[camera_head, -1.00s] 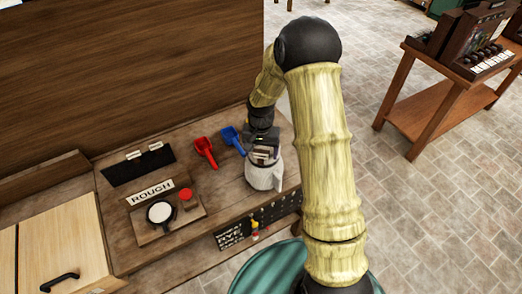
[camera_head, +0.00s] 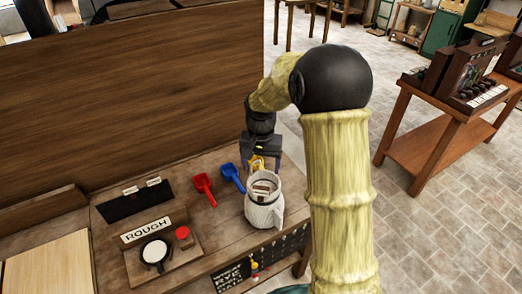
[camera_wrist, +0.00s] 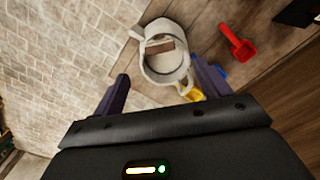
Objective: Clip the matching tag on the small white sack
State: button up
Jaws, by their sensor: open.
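A whitish, jug-like vessel (camera_head: 264,214) with a side handle stands upright on the wooden bench; I cannot tell whether it is the small white sack. A small brown piece (camera_head: 262,187) lies in its mouth; it also shows in the wrist view (camera_wrist: 160,46). My gripper (camera_head: 262,160) is just behind the vessel, open and empty. In the wrist view my gripper's fingers (camera_wrist: 162,88) are spread apart, with the vessel (camera_wrist: 164,62) beyond them. Two small white pieces, possibly tags, sit on a black panel (camera_head: 128,207) at left. Small coloured pieces (camera_head: 254,268) hang on the bench front.
Red (camera_head: 204,188), blue (camera_head: 232,176) and yellow (camera_wrist: 195,94) scoops lie near the vessel. A ROUGH sign (camera_head: 147,229), a bowl of white stuff (camera_head: 155,252) and a red-topped item (camera_head: 183,236) are at left. A tall wooden panel (camera_head: 130,100) backs the bench.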

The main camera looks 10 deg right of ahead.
notch_tip(320, 180, up, 7)
jog(key=shift+f+b, duration=0.2)
jog(key=shift+b, duration=0.2)
dwell(0.8)
jog(key=s+d+f+n+t, duration=0.1)
jog(key=s+f+n, duration=0.1)
jog(key=s, duration=0.7)
jog(key=s+d+f+n+t, duration=0.1)
jog(key=s+f, duration=0.3)
jog(key=s, duration=0.5)
jog(key=shift+s+d+n+t, duration=0.2)
jog(key=shift+d+n+t, duration=0.1)
jog(key=shift+d+n, duration=0.3)
jog(key=shift+a+f, duration=0.1)
jog(key=shift+w+a, duration=0.1)
